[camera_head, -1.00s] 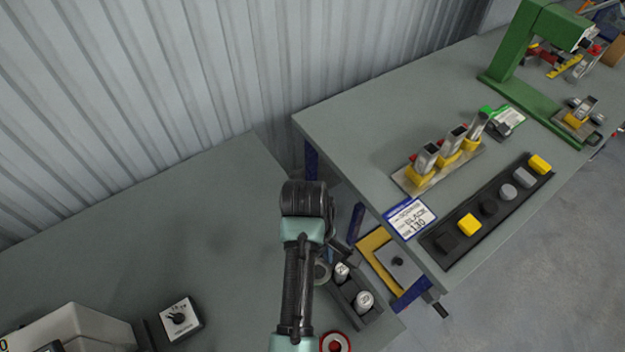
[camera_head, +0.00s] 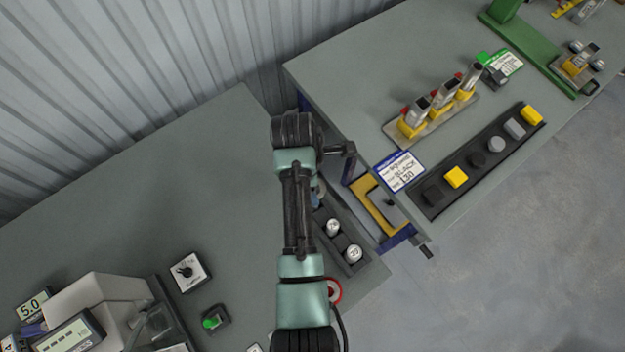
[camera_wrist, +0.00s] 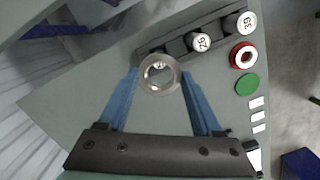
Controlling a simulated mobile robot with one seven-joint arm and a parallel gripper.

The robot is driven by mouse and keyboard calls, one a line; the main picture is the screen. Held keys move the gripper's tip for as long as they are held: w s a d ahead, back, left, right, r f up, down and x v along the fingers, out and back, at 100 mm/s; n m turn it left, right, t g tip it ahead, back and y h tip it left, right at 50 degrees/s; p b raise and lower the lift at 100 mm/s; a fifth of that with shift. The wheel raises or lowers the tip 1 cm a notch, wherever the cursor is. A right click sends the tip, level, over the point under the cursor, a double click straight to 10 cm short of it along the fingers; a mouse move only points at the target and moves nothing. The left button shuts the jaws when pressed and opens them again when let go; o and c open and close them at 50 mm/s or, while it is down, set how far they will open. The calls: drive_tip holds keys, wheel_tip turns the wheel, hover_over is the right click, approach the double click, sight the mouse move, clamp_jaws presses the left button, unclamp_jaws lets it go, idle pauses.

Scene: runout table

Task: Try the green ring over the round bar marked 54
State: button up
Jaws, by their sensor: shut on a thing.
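My gripper (camera_wrist: 160,74) shows in the wrist view with two blue fingers, shut on a ring (camera_wrist: 160,91). The ring looks silver-grey here; no green shows on it. A pale round top with a small mark shows through its hole, at the left end of the dark bar rack (camera_wrist: 178,42). I cannot tell whether the ring is around that bar or just above it. Two other round bars, (camera_wrist: 199,42) and (camera_wrist: 239,23), stand in the rack; their numbers are hard to read. In the head view my arm hides most of the gripper and ring.
In the head view a selector box (camera_head: 188,271) and a green-button box (camera_head: 211,320) are left of my arm. A second table (camera_head: 365,75) stands beyond a gap.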

drive_tip(key=shift+r, duration=0.15)
drive_tip(key=shift+f+b, duration=1.7)
drive_tip(key=shift+f, duration=1.1)
drive_tip(key=shift+f, duration=0.6)
drive_tip(key=o, duration=1.6)
drive_tip(key=shift+c, duration=0.2)
drive_tip(key=r, duration=0.4)
drive_tip(key=a+r, duration=0.1)
drive_tip(key=r, duration=0.8)
drive_tip(key=shift+a, duration=0.25)
